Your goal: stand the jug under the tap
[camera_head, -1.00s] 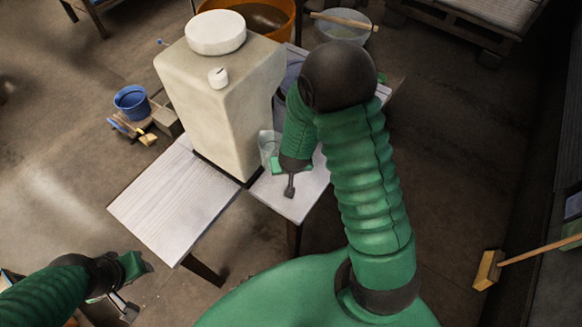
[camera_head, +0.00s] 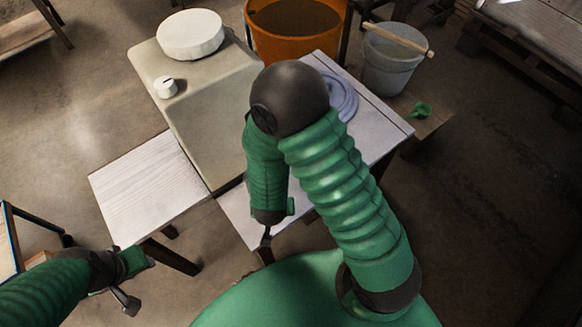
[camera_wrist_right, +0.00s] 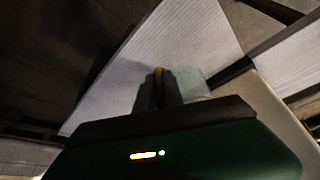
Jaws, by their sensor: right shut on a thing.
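A large cream container (camera_head: 200,110) with a round white lid (camera_head: 190,35) and a small white cap (camera_head: 166,86) stands on the table. I cannot make out its tap. The jug is hidden behind my right arm in the head view; a pale translucent jug (camera_wrist_right: 194,82) shows beside the fingers in the right wrist view. My right gripper (camera_head: 268,237) is low at the near edge of the table, beside the container. In the right wrist view its fingers (camera_wrist_right: 162,85) are close together, shut on the jug. My left gripper (camera_head: 140,282) is open and empty at the lower left.
A white tabletop board (camera_head: 135,200) is bare left of the container. Behind stand an orange tub (camera_head: 262,48) and a grey bucket (camera_head: 390,70) with a stick across it. A pale coiled cloth or hose (camera_head: 345,98) lies on the right table part. A pallet (camera_head: 520,30) is at upper right.

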